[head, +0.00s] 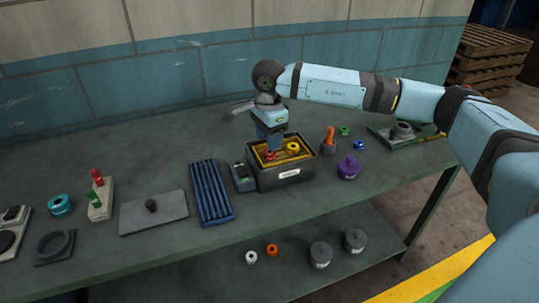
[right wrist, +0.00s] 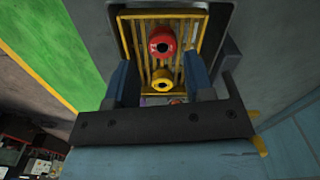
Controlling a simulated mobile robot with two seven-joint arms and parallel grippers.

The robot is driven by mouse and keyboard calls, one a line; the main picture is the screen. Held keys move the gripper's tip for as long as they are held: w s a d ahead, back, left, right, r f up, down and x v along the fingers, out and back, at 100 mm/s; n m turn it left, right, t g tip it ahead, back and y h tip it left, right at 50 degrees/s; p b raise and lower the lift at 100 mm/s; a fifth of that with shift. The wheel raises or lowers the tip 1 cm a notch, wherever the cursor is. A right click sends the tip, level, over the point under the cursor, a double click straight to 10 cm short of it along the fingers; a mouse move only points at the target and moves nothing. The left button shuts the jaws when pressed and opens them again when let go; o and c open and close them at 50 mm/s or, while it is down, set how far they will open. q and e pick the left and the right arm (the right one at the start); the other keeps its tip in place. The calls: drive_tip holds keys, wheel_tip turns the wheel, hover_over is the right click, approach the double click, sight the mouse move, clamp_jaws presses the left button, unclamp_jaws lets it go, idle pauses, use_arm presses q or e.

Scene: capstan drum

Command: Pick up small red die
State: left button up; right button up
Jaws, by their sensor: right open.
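The small red die (head: 269,155) is a ring-like piece lying in a dark box (head: 290,176) with a yellow slatted inside. It also shows in the right wrist view (right wrist: 163,41), just beyond the fingertips, with a dark hole in its middle. A yellow ring-like piece (head: 293,147) lies beside it and appears between the fingers in the right wrist view (right wrist: 162,79). My right gripper (head: 273,144) points down over the left part of the box. It also shows in the right wrist view (right wrist: 160,62), its blue fingers apart and nothing held. My left gripper is out of view.
A small grey device (head: 242,177) and a blue ribbed tray (head: 211,192) stand left of the box. The bench front between tray and box is clear.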

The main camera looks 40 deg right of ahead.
sight(270, 155)
drive_tip(key=f, duration=0.4)
drive_tip(key=shift+w+d+f, duration=0.1)
drive_tip(key=shift+d+f, duration=0.1)
drive_tip(key=shift+f, duration=0.15)
drive_tip(key=c, duration=0.7)
drive_tip(key=shift+r, duration=0.1)
drive_tip(key=shift+c, duration=0.2)
